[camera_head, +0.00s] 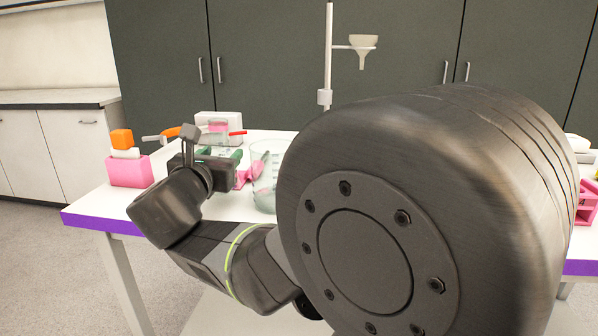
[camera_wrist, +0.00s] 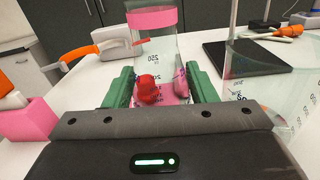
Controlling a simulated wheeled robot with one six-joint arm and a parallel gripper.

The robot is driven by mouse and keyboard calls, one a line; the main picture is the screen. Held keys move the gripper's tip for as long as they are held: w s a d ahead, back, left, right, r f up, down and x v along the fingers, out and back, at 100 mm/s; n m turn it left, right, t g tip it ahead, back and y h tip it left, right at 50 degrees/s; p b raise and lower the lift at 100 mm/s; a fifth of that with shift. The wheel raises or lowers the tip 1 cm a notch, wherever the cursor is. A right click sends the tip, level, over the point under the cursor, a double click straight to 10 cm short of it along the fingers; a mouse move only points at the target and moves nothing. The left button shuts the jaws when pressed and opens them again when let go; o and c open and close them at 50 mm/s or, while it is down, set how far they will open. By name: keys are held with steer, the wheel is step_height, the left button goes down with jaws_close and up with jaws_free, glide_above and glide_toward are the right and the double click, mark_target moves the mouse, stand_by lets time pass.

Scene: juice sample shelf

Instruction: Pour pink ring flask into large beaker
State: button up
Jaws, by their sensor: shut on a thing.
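The pink ring flask (camera_wrist: 158,50) is clear glass with printed marks and a broad pink band at its top. It stands upright between the green fingers of my gripper (camera_wrist: 161,78), which is shut on it. Red and pink shapes show at its lower part; I cannot tell if they are inside or behind it. In the head view my gripper (camera_head: 222,158) is low over the table and largely hides the flask. The large beaker (camera_wrist: 265,75) is clear with printed graduations, to the right of the flask and apart from it. It also shows in the head view (camera_head: 264,190), partly covered by my arm.
A pink holder (camera_head: 130,172) with an orange-topped item stands at the table's left.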

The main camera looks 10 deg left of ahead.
steer(key=shift+a+f+n, duration=0.15)
steer(key=shift+f+n, duration=0.05)
steer(key=shift+n, duration=0.2)
steer(key=shift+a+r, duration=0.35)
steer(key=shift+r, duration=0.1)
steer(key=a+r+p, duration=0.2)
steer(key=a+p, duration=0.1)
steer(key=shift+r, duration=0.15)
steer(key=shift+a, duration=0.15)
